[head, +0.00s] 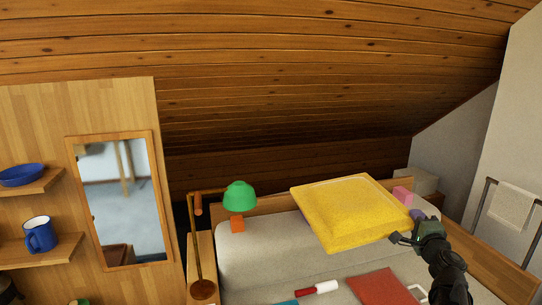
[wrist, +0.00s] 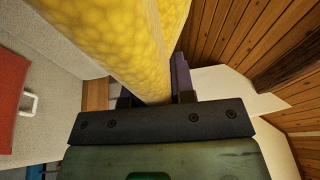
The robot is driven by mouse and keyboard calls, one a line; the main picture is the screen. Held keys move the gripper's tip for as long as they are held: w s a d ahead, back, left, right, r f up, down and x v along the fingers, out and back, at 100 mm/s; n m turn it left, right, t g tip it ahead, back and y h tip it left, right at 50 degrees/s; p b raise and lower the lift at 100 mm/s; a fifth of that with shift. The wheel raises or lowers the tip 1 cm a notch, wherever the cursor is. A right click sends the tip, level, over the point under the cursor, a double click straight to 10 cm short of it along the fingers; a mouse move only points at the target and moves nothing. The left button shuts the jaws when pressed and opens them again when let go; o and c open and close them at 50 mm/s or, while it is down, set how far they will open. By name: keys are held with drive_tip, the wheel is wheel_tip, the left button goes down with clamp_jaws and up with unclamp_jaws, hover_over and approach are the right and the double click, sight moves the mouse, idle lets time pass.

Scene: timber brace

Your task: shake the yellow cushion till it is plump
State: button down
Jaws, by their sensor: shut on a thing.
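The yellow cushion (head: 350,212) is held in the air above the grey bed in the head view. It looks thick and square, with a raised seam line near its edges. My gripper (head: 405,238) is at its lower right corner, shut on it. In the wrist view the cushion (wrist: 125,40) fills the upper middle, and its edge runs down between the jaws of my gripper (wrist: 155,97). The pinched part is mostly hidden by the jaws.
Below lie the grey bed (head: 250,255), a red flat item (head: 380,287) and a red-white item (head: 320,287). A green lamp (head: 240,196) stands left of the cushion. The sloped timber ceiling (head: 330,80) hangs above. A towel rail (head: 483,205) is at right.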

wheel_tip(320, 180, up, 8)
drive_tip(key=p, duration=0.7)
wheel_tip(320, 180, down, 9)
drive_tip(key=b, duration=0.8)
drive_tip(key=shift+r, duration=0.15)
wheel_tip(320, 180, up, 9)
drive_tip(key=p, duration=0.8)
wheel_tip(320, 180, down, 9)
drive_tip(key=b, duration=0.8)
drive_tip(key=shift+b, duration=0.3)
drive_tip(key=shift+r+p, duration=0.4)
drive_tip(key=shift+f, duration=0.1)
